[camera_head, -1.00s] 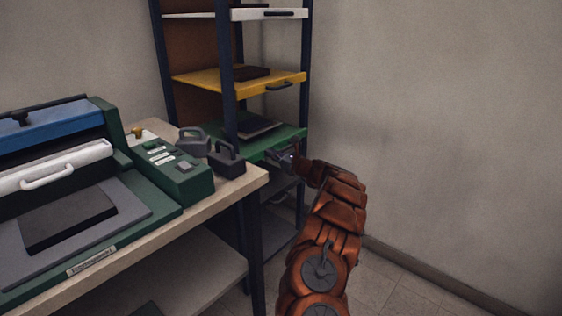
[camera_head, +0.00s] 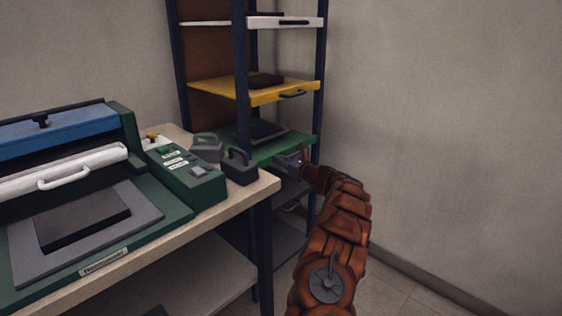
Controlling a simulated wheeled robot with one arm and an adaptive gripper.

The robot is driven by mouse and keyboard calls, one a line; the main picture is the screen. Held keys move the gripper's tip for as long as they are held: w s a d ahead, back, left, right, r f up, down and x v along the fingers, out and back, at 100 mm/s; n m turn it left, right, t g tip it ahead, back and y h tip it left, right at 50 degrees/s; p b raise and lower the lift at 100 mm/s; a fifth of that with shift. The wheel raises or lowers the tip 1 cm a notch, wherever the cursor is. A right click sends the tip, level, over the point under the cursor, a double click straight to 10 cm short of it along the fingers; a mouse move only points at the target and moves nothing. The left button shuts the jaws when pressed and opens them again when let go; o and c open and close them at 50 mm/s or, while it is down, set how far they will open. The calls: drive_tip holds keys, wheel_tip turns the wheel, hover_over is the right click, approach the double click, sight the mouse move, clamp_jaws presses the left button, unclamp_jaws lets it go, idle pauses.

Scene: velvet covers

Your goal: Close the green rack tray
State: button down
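The green rack tray (camera_head: 285,147) sits in the dark blue rack, below the yellow tray, with a dark flat item (camera_head: 262,130) on it. Its front edge seems to stand at or slightly past the rack's front posts; I cannot tell exactly how far. My gripper (camera_head: 290,161) is at the front edge of the green tray, at its right part, close to or touching it. The gripper is small here and covers the tray's handle area, so its fingers cannot be made out clearly. My orange-brown arm reaches up to it from below.
The yellow tray (camera_head: 222,91) and a white tray (camera_head: 281,22) are above in the rack. At left, a table (camera_head: 228,204) bears a green press machine (camera_head: 168,216) and two dark weights with handles (camera_head: 239,168). A bare wall stands right of the rack.

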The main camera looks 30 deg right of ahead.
drive_tip(key=v, duration=1.4)
drive_tip(key=shift+d+p, duration=0.25)
drive_tip(key=shift+p, duration=0.05)
drive_tip(key=shift+w, duration=0.1)
